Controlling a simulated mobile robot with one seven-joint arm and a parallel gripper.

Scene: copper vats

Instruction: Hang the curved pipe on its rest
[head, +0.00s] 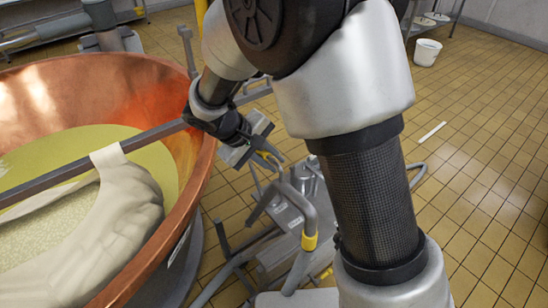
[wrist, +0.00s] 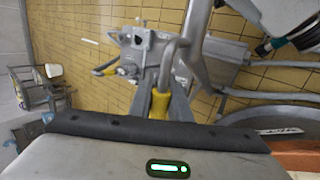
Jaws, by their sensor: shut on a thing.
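The curved pipe (head: 304,204) is a bent grey metal tube with yellow bands, seen right of the copper vat in the head view. My gripper (head: 262,150) is over the gap beside the vat rim, at the pipe's upper end. In the wrist view my gripper (wrist: 160,100) is shut on the pipe around a yellow band. The pipe (wrist: 180,50) bends away from the fingers toward the top of that view. A grey metal stand (head: 285,225) is below and behind the pipe. I cannot tell which part is the rest, or whether the pipe touches it.
The copper vat (head: 110,75) fills the left, with a bar (head: 50,185) across it and white cloth (head: 110,220) draped over the bar. A white bucket (head: 427,55) stands at the back right. The tiled floor (head: 490,170) at right is mostly clear.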

